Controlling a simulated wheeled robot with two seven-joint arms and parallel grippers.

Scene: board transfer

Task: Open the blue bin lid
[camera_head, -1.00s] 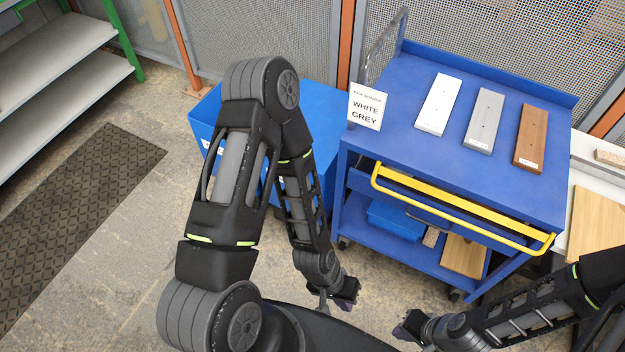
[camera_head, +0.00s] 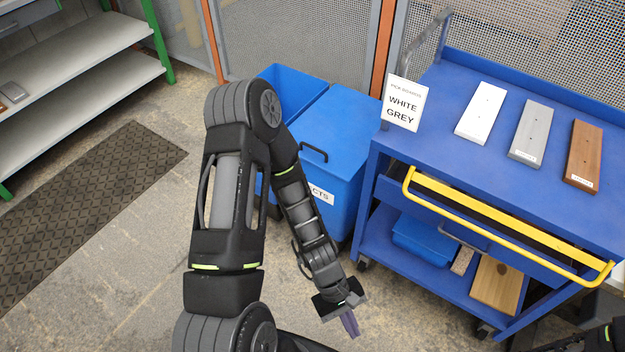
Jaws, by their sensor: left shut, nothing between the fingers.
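The blue bin (camera_head: 345,185) stands on the floor left of the blue cart, partly behind my left arm. Its flat blue lid (camera_head: 345,120) lies down over it, with a dark bar handle (camera_head: 315,153) at the lid's left edge. A white label ending in "CTS" shows on the bin's front. My left gripper (camera_head: 350,322) is shut and empty, low in front of the bin and apart from it, pointing down. My right gripper is not in view; only a bit of my right arm shows at the bottom right corner.
Another blue bin part (camera_head: 292,75), apparently open, shows behind my left arm. The blue cart (camera_head: 440,120) carries white, grey and brown boards, a "WHITE GREY" sign (camera_head: 404,103) and a yellow handle (camera_head: 500,222). Shelves (camera_head: 80,95) and a dark mat (camera_head: 90,215) are at left.

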